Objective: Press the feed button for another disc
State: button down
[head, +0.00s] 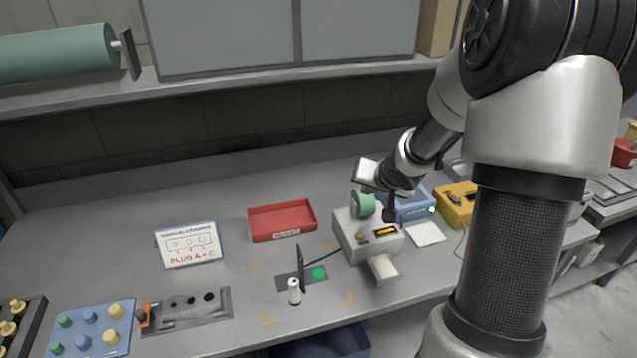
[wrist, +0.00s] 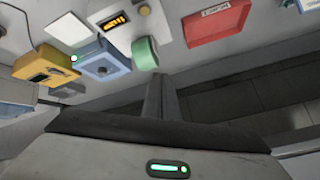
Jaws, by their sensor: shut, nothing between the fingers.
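A light grey dispenser box (head: 352,243) with a small orange display (head: 385,231) stands right of centre on the bench. A green roll (head: 362,205) sits at its back, and a pale tray (head: 382,268) is at its front. A small round button-like knob (wrist: 144,9) shows beside the display (wrist: 116,24) in the wrist view. A green disc (head: 319,272) lies on a dark pad in front of the dispenser. My gripper (head: 390,213) points down at the dispenser's back right; its fingers (wrist: 160,82) are shut and empty. Contact with the box cannot be told.
A blue box (head: 412,203) and a yellow box (head: 455,203) stand right of the dispenser. A red tray (head: 282,221) and a sign card (head: 188,245) stand to the left. A thin black post (head: 300,268) and a small white bottle (head: 294,291) stand by the pad.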

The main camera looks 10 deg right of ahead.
jog(key=m+y, duration=0.2)
send_over(360, 236)
jog(key=s, duration=0.1)
notch_tip(360, 236, down, 6)
jog(key=shift+d+f, duration=0.1)
jog(key=shift+d, duration=0.05)
jog(key=shift+f, duration=0.1)
notch_tip(360, 236, down, 8)
jog(key=b, duration=0.5)
jog(key=shift+r, duration=0.2)
jog(key=shift+f, duration=0.5)
jog(key=shift+f+b, duration=0.15)
jog(key=shift+b, duration=0.15)
dwell(0.9)
jog(key=shift+f, duration=0.3)
